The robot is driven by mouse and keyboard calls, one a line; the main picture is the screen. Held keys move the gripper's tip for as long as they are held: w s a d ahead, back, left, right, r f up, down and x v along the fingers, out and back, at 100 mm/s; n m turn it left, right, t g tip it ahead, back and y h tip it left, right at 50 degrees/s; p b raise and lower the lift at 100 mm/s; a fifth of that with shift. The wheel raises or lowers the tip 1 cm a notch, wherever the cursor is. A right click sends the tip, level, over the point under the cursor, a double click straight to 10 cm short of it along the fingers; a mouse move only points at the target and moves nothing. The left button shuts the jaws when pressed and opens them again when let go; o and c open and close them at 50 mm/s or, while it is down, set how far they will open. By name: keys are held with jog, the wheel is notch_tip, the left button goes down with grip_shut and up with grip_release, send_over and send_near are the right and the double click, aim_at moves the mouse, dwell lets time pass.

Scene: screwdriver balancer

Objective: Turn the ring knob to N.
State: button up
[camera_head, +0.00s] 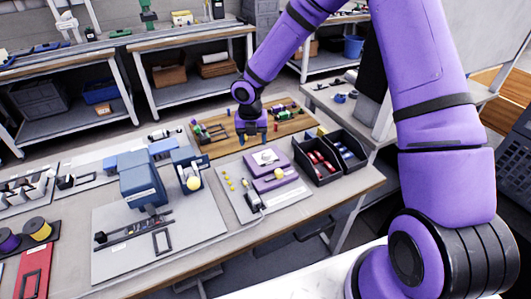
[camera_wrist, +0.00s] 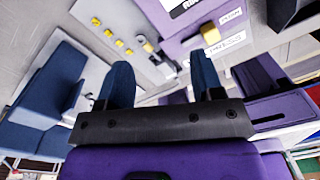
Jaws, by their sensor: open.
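My gripper (camera_head: 252,131) hangs over the far side of the bench, above the wooden board, with its blue fingers pointing down. In the wrist view the gripper's (camera_wrist: 162,76) two blue fingers are spread apart with nothing between them. A grey panel (camera_head: 233,205) stands nearer, carrying a purple unit (camera_head: 280,182) with a pale round part (camera_head: 265,157) on top. I cannot tell whether that part is the ring knob, and no N mark is readable. In the wrist view the purple unit (camera_wrist: 190,45) bears white labels, and small yellow knobs (camera_wrist: 119,43) sit beside it.
Black bins (camera_head: 318,158) with red and blue items stand to the right. The wooden board (camera_head: 285,121) holds small coloured objects. Spools (camera_head: 38,229) lie at the far left.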

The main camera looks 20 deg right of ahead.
jog(key=m, duration=0.2)
send_near(266, 153)
notch_tip(266, 153, down, 10)
jog(key=shift+w+d+r, duration=0.1)
jog(key=shift+d, duration=0.05)
dwell(0.3)
jog(key=c, duration=0.9)
